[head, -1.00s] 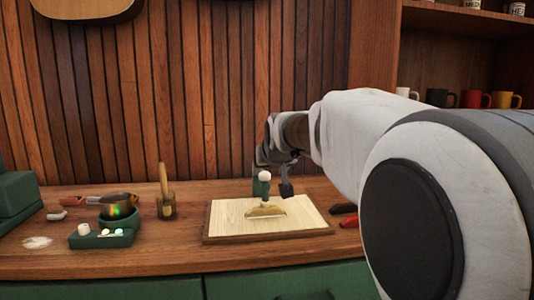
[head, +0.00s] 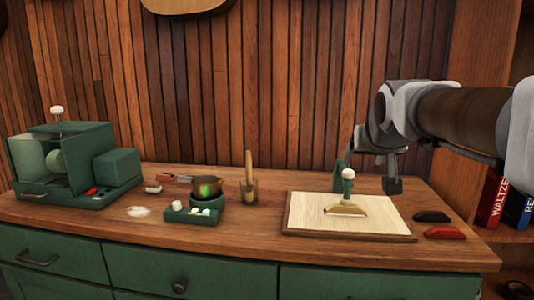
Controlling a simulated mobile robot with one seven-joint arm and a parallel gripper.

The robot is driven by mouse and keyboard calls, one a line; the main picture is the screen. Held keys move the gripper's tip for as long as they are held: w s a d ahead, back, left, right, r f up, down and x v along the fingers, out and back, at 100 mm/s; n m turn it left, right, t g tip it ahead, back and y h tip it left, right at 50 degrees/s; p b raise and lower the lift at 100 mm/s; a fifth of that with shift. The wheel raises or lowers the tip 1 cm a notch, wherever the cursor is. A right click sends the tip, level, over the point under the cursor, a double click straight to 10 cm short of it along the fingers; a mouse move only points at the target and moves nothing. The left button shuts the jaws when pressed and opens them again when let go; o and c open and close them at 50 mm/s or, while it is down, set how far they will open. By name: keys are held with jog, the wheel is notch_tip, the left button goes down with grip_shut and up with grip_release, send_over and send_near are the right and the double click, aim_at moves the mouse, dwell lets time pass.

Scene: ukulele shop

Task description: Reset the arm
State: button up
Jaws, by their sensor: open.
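My gripper (head: 367,175) is at the end of my arm, above the back right part of the pale wooden board (head: 305,212). It points down, with its two dark fingers apart and nothing seen between them.
A green machine (head: 75,165) stands at the left. A black piece (head: 431,216) and a red piece (head: 445,233) lie right of the board.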

jog(key=s+a+f+n+g+y, duration=0.1)
jog(key=s+a+f+g, duration=0.25)
jog(key=s+f, duration=0.7)
jog(key=s+a+f+n+g+y, duration=0.15)
jog(key=s+a+f, duration=0.45)
jog(key=s, duration=0.8)
notch_tip(320, 180, up, 20)
jog(key=p, duration=2.1)
jog(key=shift+s+d, duration=0.2)
jog(key=shift+d, duration=0.15)
jog(key=shift+f, duration=0.1)
dwell(1.6)
